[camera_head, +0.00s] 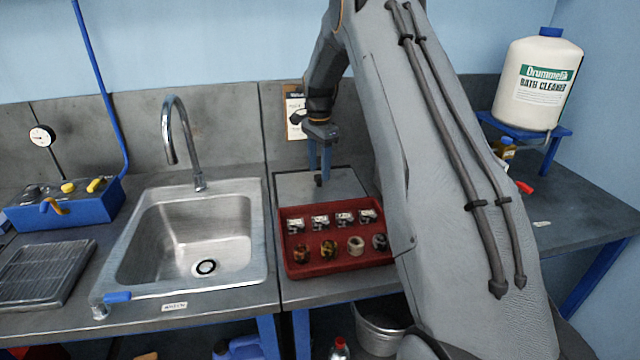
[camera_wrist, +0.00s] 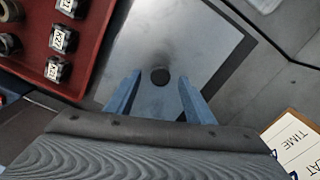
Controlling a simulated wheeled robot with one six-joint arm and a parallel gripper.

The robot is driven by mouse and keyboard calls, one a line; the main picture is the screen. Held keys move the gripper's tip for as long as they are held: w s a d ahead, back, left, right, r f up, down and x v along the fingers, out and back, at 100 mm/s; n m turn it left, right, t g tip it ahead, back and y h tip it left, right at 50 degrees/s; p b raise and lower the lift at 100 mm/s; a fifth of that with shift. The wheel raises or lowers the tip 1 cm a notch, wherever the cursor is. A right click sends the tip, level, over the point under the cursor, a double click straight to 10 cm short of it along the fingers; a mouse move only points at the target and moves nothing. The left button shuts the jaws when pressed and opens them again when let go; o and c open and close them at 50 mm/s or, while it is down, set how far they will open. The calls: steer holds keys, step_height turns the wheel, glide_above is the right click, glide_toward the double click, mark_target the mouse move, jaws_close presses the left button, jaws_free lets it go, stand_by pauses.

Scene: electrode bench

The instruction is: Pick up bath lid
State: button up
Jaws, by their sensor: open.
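My arm hides the lid's right side in the head view.
A red tray (camera_head: 340,269) with labelled blocks and round parts stands just in front of the lid. A sink (camera_head: 190,240) with a tall tap (camera_head: 172,140) is to the left. A clipboard (camera_head: 296,118) leans at the back wall. A cleaner jug (camera_head: 538,82) stands at right.

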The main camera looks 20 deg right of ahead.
mark_target(319, 176)
steer(key=shift+f, duration=0.9)
jaws_close()
steer(key=shift+r, duration=0.1)
step_height(319, 176, up, 14)
steer(key=shift+f+b, duration=0.25)
steer(key=shift+b, duration=0.15)
stand_by(0.5)
